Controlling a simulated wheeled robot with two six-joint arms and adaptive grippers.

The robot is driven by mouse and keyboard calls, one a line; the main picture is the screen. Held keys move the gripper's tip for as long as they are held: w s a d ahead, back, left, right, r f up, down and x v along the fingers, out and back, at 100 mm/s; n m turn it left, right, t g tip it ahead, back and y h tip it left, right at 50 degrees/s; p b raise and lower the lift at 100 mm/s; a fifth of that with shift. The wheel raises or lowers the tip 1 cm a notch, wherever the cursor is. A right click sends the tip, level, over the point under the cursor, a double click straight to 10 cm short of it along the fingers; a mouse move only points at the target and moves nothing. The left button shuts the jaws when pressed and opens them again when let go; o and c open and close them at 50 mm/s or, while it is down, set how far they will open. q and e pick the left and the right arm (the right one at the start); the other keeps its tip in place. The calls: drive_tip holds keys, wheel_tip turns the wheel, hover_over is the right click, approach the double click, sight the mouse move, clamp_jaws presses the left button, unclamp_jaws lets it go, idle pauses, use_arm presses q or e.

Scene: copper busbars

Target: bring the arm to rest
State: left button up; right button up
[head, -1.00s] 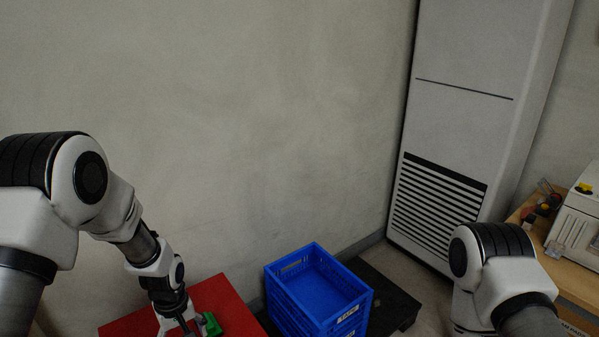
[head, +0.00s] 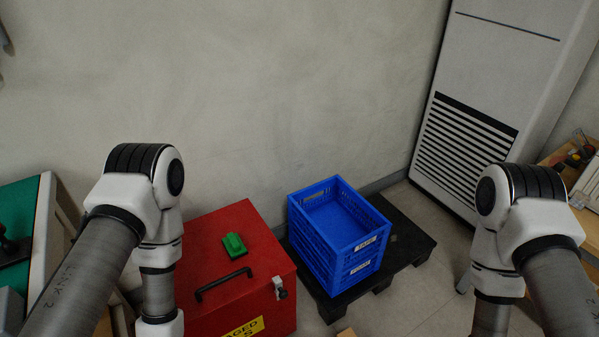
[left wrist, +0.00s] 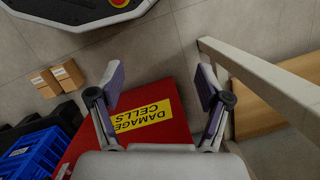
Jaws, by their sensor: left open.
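My left arm (head: 150,200) comes in from the left in the head view and hangs down in front of the red box; its gripper is out of that frame. In the left wrist view my left gripper (left wrist: 160,92) is open and empty, with its two fingers spread above the floor beside the red box (left wrist: 172,135). My right arm (head: 510,220) is folded down at the right of the head view, and its gripper is hidden below the frame.
A red box (head: 225,222) with a black handle carries a green object (head: 234,245) on its lid. Stacked blue crates (head: 318,250) stand on a black pallet (head: 408,240). A green-topped table (head: 20,222) is at left. Cardboard boxes (left wrist: 68,74) lie on the floor.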

use_arm(q)
drive_tip(key=w+r+m+t+p, duration=0.2)
drive_tip(key=w+r+p, duration=0.1)
drive_tip(key=r+p, duration=1.4)
drive_tip(key=shift+r+m+t, duration=0.3)
drive_tip(key=shift+r+m, duration=0.1)
drive_tip(key=shift+r, duration=0.2)
drive_tip(key=shift+a+p, duration=0.1)
drive_tip(key=shift+p, duration=0.2)
